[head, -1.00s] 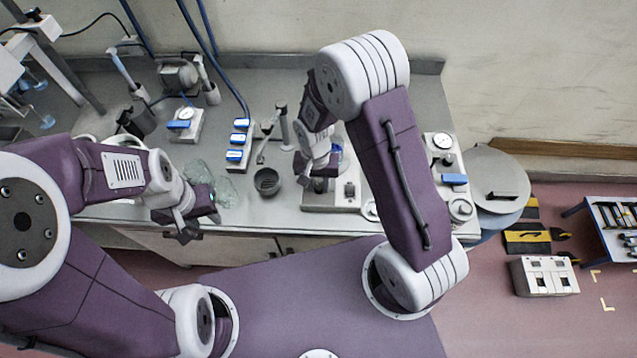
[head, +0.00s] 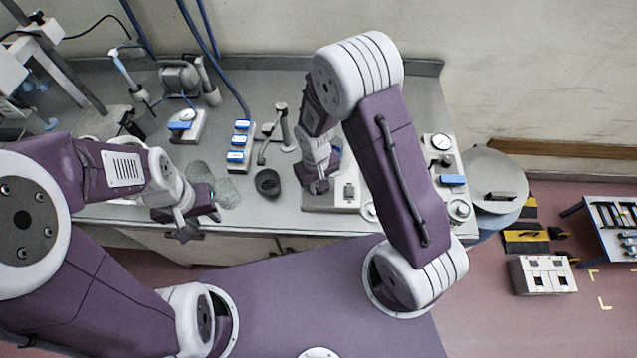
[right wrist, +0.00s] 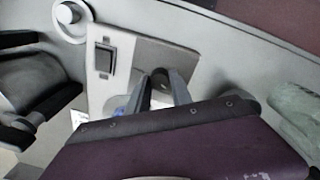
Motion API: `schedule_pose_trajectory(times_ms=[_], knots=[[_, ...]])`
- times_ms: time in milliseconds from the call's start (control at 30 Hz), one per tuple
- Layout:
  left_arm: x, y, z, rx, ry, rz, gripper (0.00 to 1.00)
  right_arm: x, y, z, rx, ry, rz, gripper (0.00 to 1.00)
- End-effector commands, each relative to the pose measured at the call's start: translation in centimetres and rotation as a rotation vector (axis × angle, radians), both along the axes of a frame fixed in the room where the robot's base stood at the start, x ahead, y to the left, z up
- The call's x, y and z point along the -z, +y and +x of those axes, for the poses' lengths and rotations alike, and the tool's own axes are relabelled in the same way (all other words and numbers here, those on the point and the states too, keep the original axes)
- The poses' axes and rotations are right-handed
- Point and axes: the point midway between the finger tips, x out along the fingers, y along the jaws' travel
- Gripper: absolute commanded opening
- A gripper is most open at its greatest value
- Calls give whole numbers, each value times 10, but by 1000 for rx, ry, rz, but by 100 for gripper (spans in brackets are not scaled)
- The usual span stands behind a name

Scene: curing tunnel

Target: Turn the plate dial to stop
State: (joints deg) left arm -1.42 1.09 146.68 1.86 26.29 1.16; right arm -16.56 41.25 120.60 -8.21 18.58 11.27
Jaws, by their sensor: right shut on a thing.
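A pale instrument box (head: 316,207) with a dark rocker switch (head: 349,192) stands near the bench's front edge. In the right wrist view, its light face (right wrist: 128,55) and the switch (right wrist: 104,58) show beside my fingers. My right gripper (head: 318,187) is over the left part of this box. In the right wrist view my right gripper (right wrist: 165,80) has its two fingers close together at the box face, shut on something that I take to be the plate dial.
A panel with a gauge (head: 441,142) and a blue handle (head: 452,180) is to the right.

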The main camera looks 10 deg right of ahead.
Motion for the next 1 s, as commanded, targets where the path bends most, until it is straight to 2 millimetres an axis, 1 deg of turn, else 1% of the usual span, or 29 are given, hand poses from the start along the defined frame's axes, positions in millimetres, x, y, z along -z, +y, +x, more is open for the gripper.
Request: schedule_pose_trajectory(times_ms=[33, 200, 500, 700, 1000], knots=[[-4, 0, 0, 0, 0, 0, 36, -3, 0, 1, -40, -4, 1, 0], [-9, 0, 0, 0, 0, 0, 36, -3, 0, 1, -186, -4, 1, 0], [-18, 0, 0, 0, 0, 0, 36, -3, 0, 2, -379, -7, 1, 0], [-21, 0, 0, 0, 0, 0, 36, -2, 0, 2, -451, -6, 1, 0], [-22, 0, 0, 0, 0, 0, 36, -1, 0, 2, -488, -8, 2, 0]])
